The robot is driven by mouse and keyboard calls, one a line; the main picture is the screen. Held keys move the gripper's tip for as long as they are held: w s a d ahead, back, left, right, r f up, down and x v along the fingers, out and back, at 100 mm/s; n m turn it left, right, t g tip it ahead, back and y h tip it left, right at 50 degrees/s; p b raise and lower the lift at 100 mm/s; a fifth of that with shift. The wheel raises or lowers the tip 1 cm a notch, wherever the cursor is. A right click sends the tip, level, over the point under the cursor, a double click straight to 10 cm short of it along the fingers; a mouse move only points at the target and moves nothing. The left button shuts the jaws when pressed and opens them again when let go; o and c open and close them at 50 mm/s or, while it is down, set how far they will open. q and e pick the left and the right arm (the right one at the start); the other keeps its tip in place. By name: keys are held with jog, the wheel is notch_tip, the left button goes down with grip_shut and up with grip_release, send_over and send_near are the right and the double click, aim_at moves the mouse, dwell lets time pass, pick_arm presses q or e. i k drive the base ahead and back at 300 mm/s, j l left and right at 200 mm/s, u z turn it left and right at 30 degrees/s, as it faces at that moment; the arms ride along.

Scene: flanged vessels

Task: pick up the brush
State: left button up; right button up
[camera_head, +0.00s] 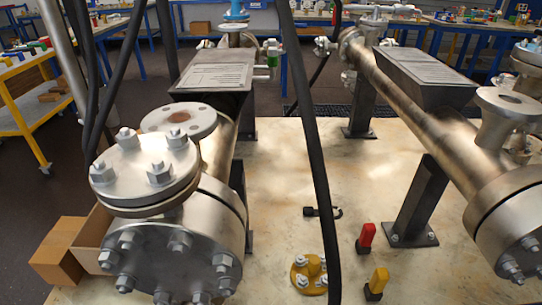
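I cannot single out a brush for sure. A small red piece with a dark lower end (366,236) stands on the pale tabletop (285,180), right of centre. A similar yellow piece with a dark lower end (376,283) stands nearer, at the bottom. Either could be a brush, but they are too small to tell. A small black hooked item (323,212) lies flat behind them. Neither of my grippers shows in the head view, so I cannot see whether they are open or shut.
A large bolted metal vessel (170,255) fills the left, and another flanged vessel (435,125) runs along the right on dark supports. A yellow bolted flange (309,272) sits front centre. A cardboard box (60,250) is at lower left. The tabletop between the vessels is mostly clear.

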aim_at(374, 290)
jog(key=z, duration=0.95)
